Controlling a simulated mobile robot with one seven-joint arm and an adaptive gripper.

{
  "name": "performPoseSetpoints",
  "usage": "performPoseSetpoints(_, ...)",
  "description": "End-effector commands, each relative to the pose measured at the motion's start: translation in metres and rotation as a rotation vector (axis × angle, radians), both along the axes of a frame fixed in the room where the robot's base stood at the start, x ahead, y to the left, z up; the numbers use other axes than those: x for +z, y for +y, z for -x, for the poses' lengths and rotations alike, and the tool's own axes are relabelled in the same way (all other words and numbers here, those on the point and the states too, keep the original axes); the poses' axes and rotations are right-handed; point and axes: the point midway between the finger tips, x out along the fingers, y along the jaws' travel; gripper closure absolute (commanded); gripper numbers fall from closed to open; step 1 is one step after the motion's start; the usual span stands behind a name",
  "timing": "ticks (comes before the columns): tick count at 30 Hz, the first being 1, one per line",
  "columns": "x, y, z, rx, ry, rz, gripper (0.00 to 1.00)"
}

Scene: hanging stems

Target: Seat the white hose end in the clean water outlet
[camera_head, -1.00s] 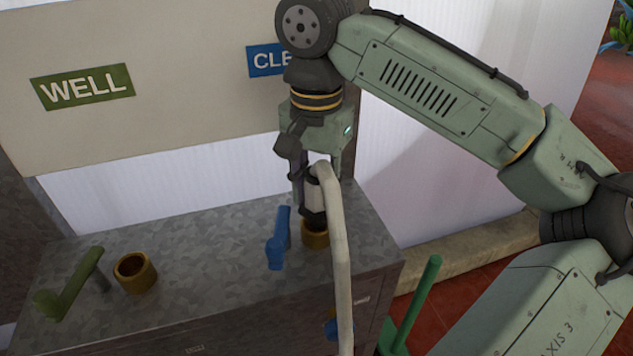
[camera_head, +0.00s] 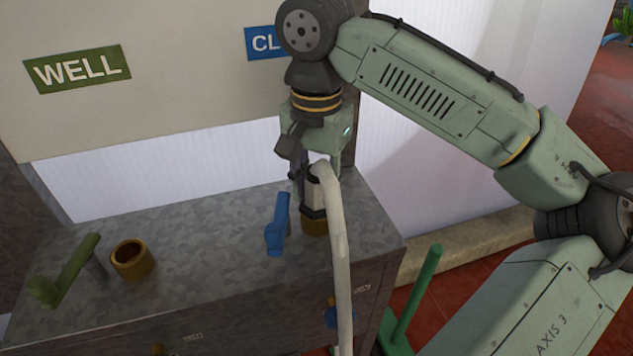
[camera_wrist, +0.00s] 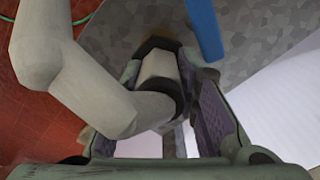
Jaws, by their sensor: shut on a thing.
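The white hose (camera_head: 339,252) arches up to its end fitting (camera_head: 314,195), a white and black collar, and hangs down past the cabinet front. My gripper (camera_head: 305,180) is shut on this hose end, which points down. The brass clean water outlet (camera_head: 315,226) is on the cabinet top directly below it, and the black lower collar meets or enters its rim; how deep it sits I cannot tell.
A blue lever (camera_head: 278,225) stands just left of the outlet. Another brass outlet (camera_head: 132,260) and a green lever (camera_head: 65,272) are farther left, under the WELL sign (camera_head: 78,69). The metal cabinet top (camera_head: 205,240) is bare between them. A green post (camera_head: 420,290) stands at the right.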

Motion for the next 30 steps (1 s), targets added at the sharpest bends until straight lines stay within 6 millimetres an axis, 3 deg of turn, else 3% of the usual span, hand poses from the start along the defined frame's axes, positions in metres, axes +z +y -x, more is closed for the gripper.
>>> performPoseSetpoints(23, -0.0053, 0.0, -0.0001, 0.0, 0.0, 0.0, 0.99)
performPoseSetpoints(24, -0.0052, 0.0, -0.0001, 0.0, 0.0, 0.0, 0.7)
performPoseSetpoints(30, -0.0052, 0.0, -0.0001, 0.0, 0.0, 0.0, 0.56)
